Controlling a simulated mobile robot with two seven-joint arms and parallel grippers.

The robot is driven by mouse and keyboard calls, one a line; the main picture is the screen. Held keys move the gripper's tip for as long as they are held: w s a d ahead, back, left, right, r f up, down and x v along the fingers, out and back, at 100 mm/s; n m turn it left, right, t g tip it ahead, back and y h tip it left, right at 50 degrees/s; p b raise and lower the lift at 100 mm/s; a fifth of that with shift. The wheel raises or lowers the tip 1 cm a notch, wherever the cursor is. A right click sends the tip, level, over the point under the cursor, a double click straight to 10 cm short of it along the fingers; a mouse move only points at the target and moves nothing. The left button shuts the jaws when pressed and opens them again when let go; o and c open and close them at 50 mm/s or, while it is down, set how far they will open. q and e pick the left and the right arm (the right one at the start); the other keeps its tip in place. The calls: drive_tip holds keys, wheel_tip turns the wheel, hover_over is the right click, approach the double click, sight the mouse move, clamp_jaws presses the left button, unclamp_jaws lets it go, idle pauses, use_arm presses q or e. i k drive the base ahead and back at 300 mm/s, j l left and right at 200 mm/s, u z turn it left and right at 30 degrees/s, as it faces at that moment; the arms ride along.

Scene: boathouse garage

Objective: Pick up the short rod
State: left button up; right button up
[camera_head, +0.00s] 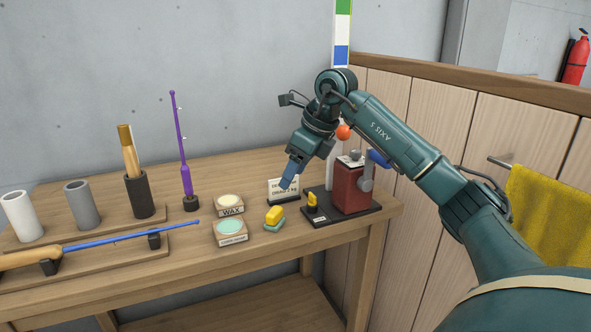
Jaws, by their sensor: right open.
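Several rod-like things are on the wooden bench. A slim purple rod (182,145) stands upright in a small dark holder (191,203). A thin blue rod (130,235) with a wooden handle (17,259) lies along a low rack on dark supports. A wooden piece (129,150) stands in a dark cup (139,194). I cannot tell for certain which is the short rod. My right gripper (290,174) points down above the bench, right of the purple rod and apart from it. It is open, with nothing seen in it. My left gripper is not in view.
White (22,217) and grey (83,207) tubes stand at the left. Wax tins (229,204), a yellow-topped block (275,216), a small sign (282,191) and a red device (351,187) sit below or near my right gripper. A wooden partition (430,110) borders the right.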

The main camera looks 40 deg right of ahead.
sight(18, 260)
drive_tip(key=k, duration=1)
